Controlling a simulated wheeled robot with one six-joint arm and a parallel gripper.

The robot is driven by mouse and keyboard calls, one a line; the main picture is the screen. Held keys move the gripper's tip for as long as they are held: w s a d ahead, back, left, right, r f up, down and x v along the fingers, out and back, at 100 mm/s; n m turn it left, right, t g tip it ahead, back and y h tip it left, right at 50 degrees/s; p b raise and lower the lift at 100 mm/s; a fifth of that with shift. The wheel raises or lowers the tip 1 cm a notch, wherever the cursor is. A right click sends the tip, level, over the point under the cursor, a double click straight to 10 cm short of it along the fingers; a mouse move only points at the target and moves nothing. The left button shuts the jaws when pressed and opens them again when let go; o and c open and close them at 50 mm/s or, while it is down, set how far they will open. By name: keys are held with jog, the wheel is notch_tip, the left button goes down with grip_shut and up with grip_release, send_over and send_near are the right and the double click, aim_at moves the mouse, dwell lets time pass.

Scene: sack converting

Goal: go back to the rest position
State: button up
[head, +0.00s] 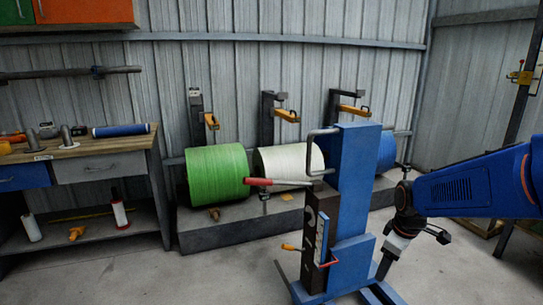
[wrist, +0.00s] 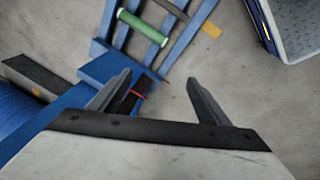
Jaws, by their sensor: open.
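My gripper (wrist: 159,78) is open in the wrist view, with its two dark fingers spread apart and nothing between them. Grey floor and part of a blue frame (wrist: 92,71) lie beyond the fingers. In the head view my arm comes in from the right and bends down, with the gripper (head: 383,268) low, close to the right side of the blue stand (head: 357,190). The fingers are small there, and I cannot tell whether they touch the stand.
Green (head: 217,174), white (head: 287,162) and partly hidden blue (head: 388,152) rolls sit on a grey plinth along the wall. A workbench (head: 95,147) stands left. The wrist view shows a green roller (wrist: 143,27) on blue rails. Floor at front left is clear.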

jog(key=s+a+r+m, duration=0.1)
jog(key=s+r+m, duration=0.1)
jog(key=s, duration=0.5)
jog(key=s+a+r+m+t, duration=0.1)
jog(key=s+a+r+m, duration=0.1)
jog(key=s, duration=0.5)
jog(key=s+a+r+m+t, duration=0.1)
jog(key=s+a+r+m, duration=0.1)
jog(key=s+m, duration=0.2)
jog(key=s, duration=0.3)
jog(key=shift+s+r+m, duration=0.25)
jog(key=shift+m, duration=0.05)
